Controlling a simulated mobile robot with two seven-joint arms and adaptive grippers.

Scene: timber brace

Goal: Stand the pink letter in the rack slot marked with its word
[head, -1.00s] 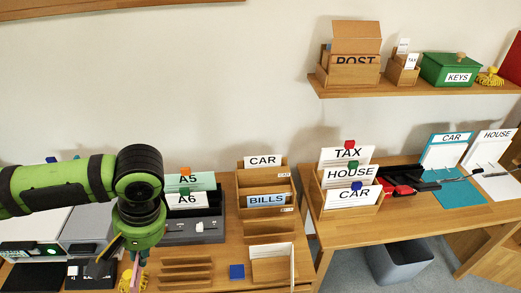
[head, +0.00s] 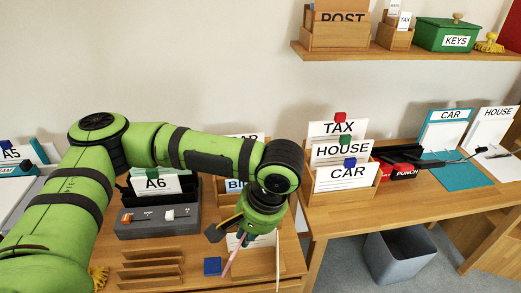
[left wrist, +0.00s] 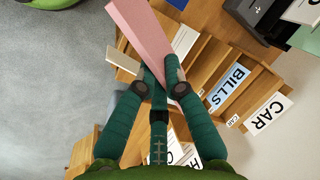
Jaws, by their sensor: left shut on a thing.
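My left gripper (head: 243,238) is shut on the pink letter (head: 232,257), which hangs tilted below it over the desk in the head view. In the left wrist view the pink letter (left wrist: 142,30) stretches away from the closed fingers (left wrist: 160,88); no word can be read on it. The wooden rack (head: 222,203) stands behind my gripper, partly hidden by my arm. In the left wrist view the rack (left wrist: 205,72) shows slots labelled BILLS (left wrist: 226,87) and CAR (left wrist: 266,115); the letter is above the desk beside it. My right gripper is not in view.
A blue block (head: 212,266) and a low slatted wooden stand (head: 150,272) are near the gripper. A wooden box (head: 345,195) with TAX, HOUSE and CAR cards is to the right. A bin (head: 400,257) stands below.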

